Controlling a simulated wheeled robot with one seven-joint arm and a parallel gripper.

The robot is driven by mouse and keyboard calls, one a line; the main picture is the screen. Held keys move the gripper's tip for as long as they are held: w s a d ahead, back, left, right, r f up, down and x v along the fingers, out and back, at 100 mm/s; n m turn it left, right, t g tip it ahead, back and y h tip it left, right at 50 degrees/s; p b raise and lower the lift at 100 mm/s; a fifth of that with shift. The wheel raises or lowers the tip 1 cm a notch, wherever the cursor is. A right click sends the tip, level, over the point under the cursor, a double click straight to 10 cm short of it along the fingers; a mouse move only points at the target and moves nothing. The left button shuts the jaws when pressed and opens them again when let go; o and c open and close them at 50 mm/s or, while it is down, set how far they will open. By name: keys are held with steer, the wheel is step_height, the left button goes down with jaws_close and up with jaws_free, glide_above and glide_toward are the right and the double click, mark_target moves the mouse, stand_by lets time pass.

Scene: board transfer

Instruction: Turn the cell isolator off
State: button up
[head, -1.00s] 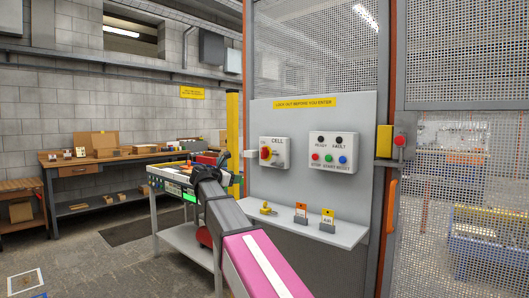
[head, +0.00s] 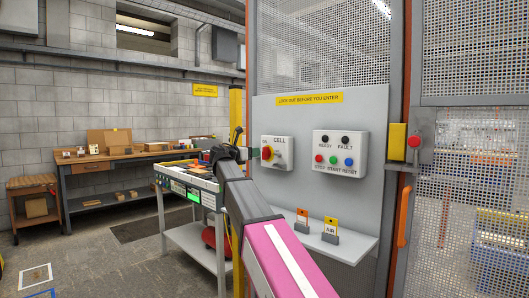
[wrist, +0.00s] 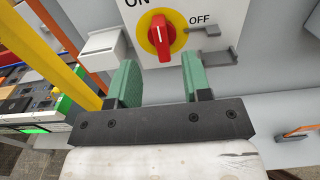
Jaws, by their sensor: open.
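The cell isolator is a pale box (head: 286,153) labelled CELL on the grey panel, with a red rotary knob (head: 266,153) on a yellow disc. In the wrist view the red knob (wrist: 162,38) has its handle roughly upright, tilted slightly, with OFF printed to its upper right and ON at the top edge, partly cut off. My gripper (wrist: 161,80) is open and empty. Its two green pads are spaced apart just short of the knob, one towards each side. In the head view my gripper (head: 254,153) is at the left of the box, and my arm covers part of the scene.
A button box (head: 340,150) is to the right of the isolator. A shelf (head: 345,248) below holds two tagged items. Grey bracket pieces (wrist: 220,55) are right of the knob. A cart (head: 187,184) stands left, and a mesh fence (head: 470,180) right.

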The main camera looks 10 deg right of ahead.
mark_target(263, 150)
steer(key=x, duration=0.7)
steer(key=shift+w+d, duration=0.15)
steer(key=shift+d, duration=0.05)
jaws_close()
